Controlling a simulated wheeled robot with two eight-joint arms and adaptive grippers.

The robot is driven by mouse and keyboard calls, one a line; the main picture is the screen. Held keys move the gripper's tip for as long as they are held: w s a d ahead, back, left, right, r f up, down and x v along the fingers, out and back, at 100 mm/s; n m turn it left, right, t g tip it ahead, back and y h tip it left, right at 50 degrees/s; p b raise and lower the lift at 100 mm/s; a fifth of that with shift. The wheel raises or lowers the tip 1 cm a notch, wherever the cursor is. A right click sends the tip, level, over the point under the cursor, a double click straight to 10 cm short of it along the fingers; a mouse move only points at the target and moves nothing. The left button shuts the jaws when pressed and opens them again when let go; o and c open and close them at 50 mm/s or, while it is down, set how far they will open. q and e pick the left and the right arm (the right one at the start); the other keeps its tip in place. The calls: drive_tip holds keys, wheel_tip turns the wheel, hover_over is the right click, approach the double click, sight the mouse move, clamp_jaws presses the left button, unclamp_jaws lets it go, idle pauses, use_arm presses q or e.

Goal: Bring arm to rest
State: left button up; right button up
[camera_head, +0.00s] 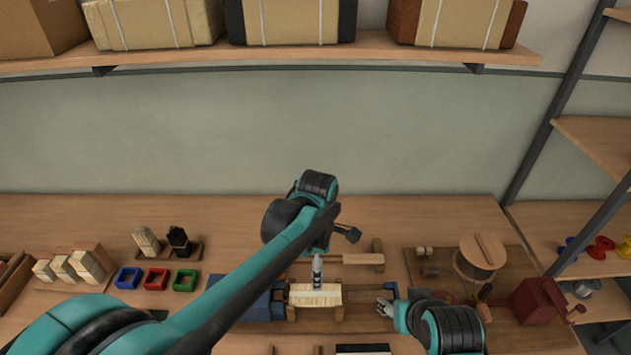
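My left arm reaches in from the left across the table. Its dark gripper (347,233) is above the back middle of the table, and its small fingers do not show clearly whether they are open. My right arm is at the lower right. Its gripper (385,308) points left, close to the right end of a wooden fixture, and its finger gap is too small to read. A pale block (315,296) sits in the fixture. A small grey and white tube-like piece (316,270) shows upright at the block's back edge; I cannot tell whether they touch.
Blue (128,278), red (157,279) and green (186,280) trays stand at the left, near pale blocks (80,266). A wooden board with a round drum (478,262) and a dark red box (538,301) lie at the right. The back of the table (120,212) is clear.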

use_arm(q)
drive_tip(key=s+a+r+m+t, duration=0.1)
drive_tip(key=s+a+m+t, duration=0.2)
drive_tip(key=s+a+m, duration=0.3)
drive_tip(key=s+a+r+m+t, duration=0.1)
drive_tip(key=s+a+m+t, duration=0.3)
drive_tip(key=a+m, duration=0.8)
drive_tip(key=shift+s+r, duration=0.25)
drive_tip(key=shift+s, duration=0.6)
drive_tip(key=shift+a, duration=0.1)
